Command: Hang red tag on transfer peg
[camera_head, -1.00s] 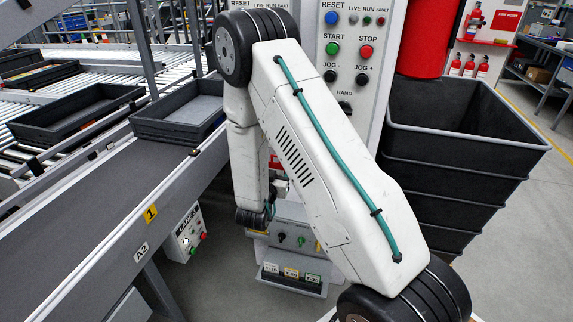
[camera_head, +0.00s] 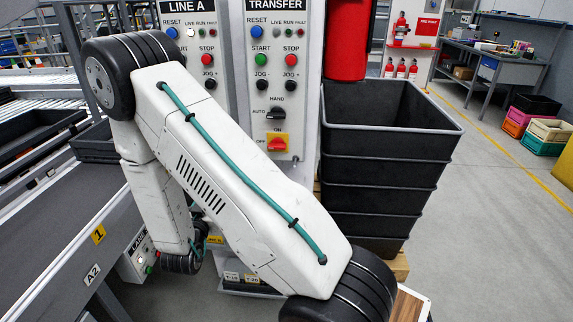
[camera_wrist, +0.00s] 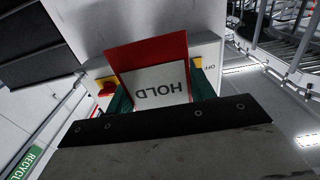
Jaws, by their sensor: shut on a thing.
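The red tag (camera_wrist: 140,54) has a white face reading HOLD, upside down in the wrist view. My gripper (camera_wrist: 160,92) is shut on it, with green fingers at its two sides. In the head view my arm hides the gripper and tag. The TRANSFER panel (camera_head: 312,60) stands upright behind my arm, with buttons, an AUTO/HAND knob and a red rotary switch (camera_head: 277,144) on a yellow plate. I cannot make out the transfer peg in either view. In the wrist view a grey box with yellow-and-red switch parts (camera_wrist: 105,88) lies beyond the tag.
The LINE A panel (camera_head: 208,45) stands left of the TRANSFER panel. Stacked black bins (camera_head: 385,165) stand close on its right, with a red cylinder (camera_head: 346,40) behind. A conveyor (camera_head: 60,235) runs along the left. Open floor (camera_head: 490,230) lies to the right.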

